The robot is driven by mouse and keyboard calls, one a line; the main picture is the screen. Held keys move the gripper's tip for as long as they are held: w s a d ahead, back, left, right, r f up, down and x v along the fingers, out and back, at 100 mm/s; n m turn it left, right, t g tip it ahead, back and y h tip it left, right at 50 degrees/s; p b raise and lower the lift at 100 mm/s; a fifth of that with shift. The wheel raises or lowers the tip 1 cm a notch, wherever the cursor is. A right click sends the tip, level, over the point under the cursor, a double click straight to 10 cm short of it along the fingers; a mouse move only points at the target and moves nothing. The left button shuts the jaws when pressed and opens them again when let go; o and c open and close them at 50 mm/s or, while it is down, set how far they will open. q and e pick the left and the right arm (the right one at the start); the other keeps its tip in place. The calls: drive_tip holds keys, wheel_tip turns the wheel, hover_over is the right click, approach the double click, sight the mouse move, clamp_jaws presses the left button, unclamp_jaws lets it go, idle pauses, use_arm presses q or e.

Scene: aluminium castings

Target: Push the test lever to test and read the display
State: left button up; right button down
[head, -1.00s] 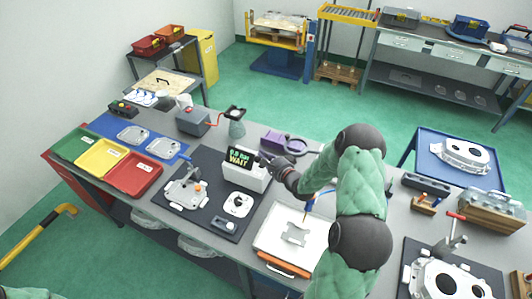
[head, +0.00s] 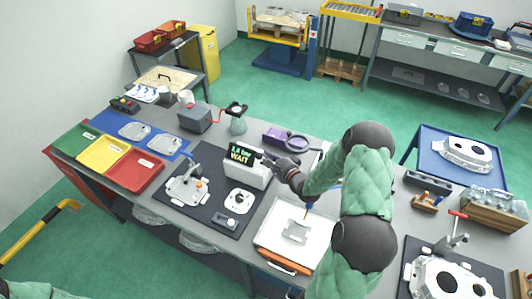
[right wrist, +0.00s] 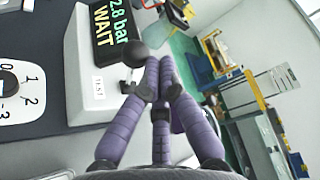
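The white tester box (head: 250,173) stands on the bench with its black display (head: 240,156) on top. In the right wrist view the display (right wrist: 112,25) reads "2.8 bar" in green and "WAIT" in yellow. The black ball knob of the test lever (right wrist: 135,53) is at the box's side, by the label "TEST". My right gripper (head: 270,160) is at the box's right side. Its purple fingers (right wrist: 155,75) are drawn together, with the tips right against or just beside the knob; contact is hard to tell. My left gripper is out of view.
A dark mat with a casting in a fixture (head: 186,190) and a white dial plate (head: 239,200) lies left of the box. Green, yellow and red trays (head: 134,171) are further left.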

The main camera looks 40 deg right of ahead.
drive_tip(key=s+r, duration=0.1)
drive_tip(key=s, duration=0.9)
drive_tip(key=shift+r, duration=0.3)
drive_tip(key=shift+a, duration=0.1)
drive_tip(key=shift+w, duration=0.1)
